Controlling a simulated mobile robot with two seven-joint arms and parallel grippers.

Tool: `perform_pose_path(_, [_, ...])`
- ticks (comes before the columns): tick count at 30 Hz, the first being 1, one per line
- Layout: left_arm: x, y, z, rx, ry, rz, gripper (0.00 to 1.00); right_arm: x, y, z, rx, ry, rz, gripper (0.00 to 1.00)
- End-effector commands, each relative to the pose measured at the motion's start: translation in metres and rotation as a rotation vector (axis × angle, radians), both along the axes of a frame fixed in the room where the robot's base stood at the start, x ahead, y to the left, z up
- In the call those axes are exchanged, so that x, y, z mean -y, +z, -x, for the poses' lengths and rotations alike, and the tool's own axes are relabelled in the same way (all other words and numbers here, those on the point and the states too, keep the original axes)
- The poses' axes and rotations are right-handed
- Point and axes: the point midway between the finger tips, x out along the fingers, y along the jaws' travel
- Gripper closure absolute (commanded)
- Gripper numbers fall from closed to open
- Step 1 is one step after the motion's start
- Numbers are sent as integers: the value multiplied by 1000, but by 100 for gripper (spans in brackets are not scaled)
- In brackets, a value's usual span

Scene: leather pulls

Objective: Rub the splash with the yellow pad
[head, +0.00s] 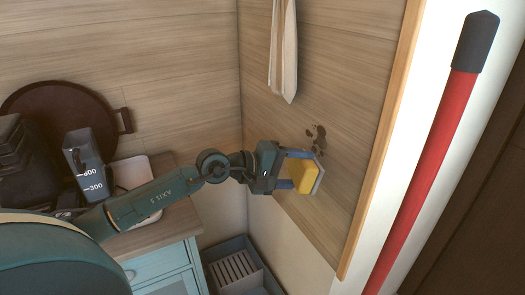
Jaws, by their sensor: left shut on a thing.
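The splash (317,139) is a group of dark brown spots on the wood-panelled wall on the right. My left gripper (297,171) is shut on the yellow pad (302,174), which has a pale grey layer on its right side. The pad is in front of the wall, just below and slightly left of the splash in the head view. I cannot tell whether its grey face touches the wall. My right gripper is not in view.
A pale cloth (284,50) hangs on the wall above. A red pole (430,160) with a dark cap stands at the right. A measuring jug (86,165) and a dark round pan (62,112) are on the cabinet (165,262) at left. A grey crate (236,262) is below.

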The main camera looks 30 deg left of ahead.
Motion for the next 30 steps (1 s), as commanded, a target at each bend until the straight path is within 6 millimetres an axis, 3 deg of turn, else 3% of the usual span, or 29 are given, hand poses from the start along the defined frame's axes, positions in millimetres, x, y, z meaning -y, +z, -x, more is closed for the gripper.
perform_pose_path(3, [-49,2,-12,100,163,104,57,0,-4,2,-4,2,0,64])
perform_pose_path(6, [-79,6,-17,160,251,145,57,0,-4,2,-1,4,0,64])
perform_pose_path(10, [-99,10,-18,201,312,168,57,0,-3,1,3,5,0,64])
perform_pose_path(15, [-103,13,-25,215,331,177,57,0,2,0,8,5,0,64])
perform_pose_path(30, [-78,12,-65,214,327,175,57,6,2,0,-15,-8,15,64])
